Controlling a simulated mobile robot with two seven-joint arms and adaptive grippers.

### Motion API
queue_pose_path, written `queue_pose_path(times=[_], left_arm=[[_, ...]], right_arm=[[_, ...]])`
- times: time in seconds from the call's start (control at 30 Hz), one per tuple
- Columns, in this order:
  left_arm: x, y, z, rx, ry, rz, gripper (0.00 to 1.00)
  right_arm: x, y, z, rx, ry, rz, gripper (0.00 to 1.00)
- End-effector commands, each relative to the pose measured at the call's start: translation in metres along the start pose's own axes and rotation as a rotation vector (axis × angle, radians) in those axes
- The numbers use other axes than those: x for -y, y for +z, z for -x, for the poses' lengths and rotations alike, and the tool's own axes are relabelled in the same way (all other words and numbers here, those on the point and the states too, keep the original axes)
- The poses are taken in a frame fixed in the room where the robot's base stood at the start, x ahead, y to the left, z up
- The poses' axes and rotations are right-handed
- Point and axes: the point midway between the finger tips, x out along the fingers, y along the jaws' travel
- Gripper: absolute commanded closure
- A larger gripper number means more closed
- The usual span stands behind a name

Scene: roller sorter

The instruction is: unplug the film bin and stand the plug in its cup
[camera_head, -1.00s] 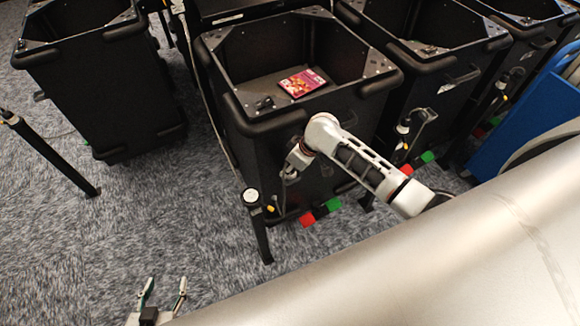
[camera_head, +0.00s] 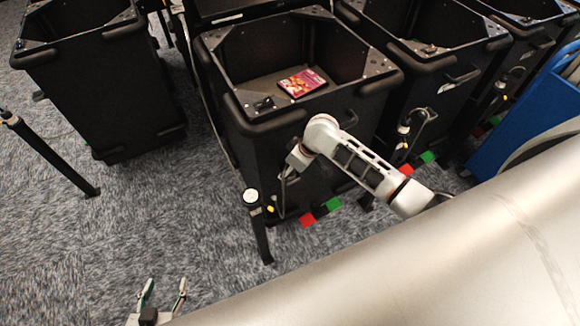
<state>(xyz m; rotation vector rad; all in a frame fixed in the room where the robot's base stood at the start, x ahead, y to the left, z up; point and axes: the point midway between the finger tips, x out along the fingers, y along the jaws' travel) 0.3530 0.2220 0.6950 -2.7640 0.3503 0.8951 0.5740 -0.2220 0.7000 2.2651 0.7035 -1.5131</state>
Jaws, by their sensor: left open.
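A black open-topped bin (camera_head: 318,107) stands in the middle with a red and purple film box (camera_head: 302,82) inside; I take it for the film bin. In front of it a black post carries a round white-topped holder (camera_head: 251,196), which may be the cup. A small yellow piece and a thin cable show beside it; I cannot make out the plug. My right gripper (camera_head: 289,166) is at the bin's front face, its fingers too small and hidden to read. My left gripper (camera_head: 162,296) is open and empty over the floor at bottom left, away from the bin.
Other black bins stand at left (camera_head: 105,85) and right (camera_head: 440,75). A second black post (camera_head: 50,158) leans at far left. Red (camera_head: 307,220) and green (camera_head: 333,204) blocks lie at the bin's foot. A blue cart (camera_head: 525,120) stands at right.

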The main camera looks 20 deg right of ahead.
Motion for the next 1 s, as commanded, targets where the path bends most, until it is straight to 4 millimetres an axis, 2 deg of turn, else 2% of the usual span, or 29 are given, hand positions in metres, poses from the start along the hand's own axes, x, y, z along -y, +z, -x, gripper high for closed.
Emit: queue_pose_path(times=[0.03,0.17,0.5,0.7,1.0], left_arm=[[0.0,0.001,0.0,0.001,0.0,0.0,0.49],[-0.001,0.0,0.0,0.0,0.0,0.002,0.49],[-0.001,-0.001,-0.001,-0.002,0.0,0.004,0.49],[-0.002,-0.001,-0.001,-0.002,0.0,0.005,0.49],[-0.002,-0.002,-0.001,-0.002,0.0,0.005,0.49]], right_arm=[[-0.002,0.006,-0.001,0.013,0.003,0.002,0.53],[-0.002,0.006,0.011,0.01,0.004,0.002,0.53],[-0.001,0.001,0.077,0.001,0.003,0.003,0.53],[-0.001,0.0,0.108,0.001,0.003,0.002,0.53],[0.001,-0.001,0.12,0.0,0.0,0.001,0.53]])
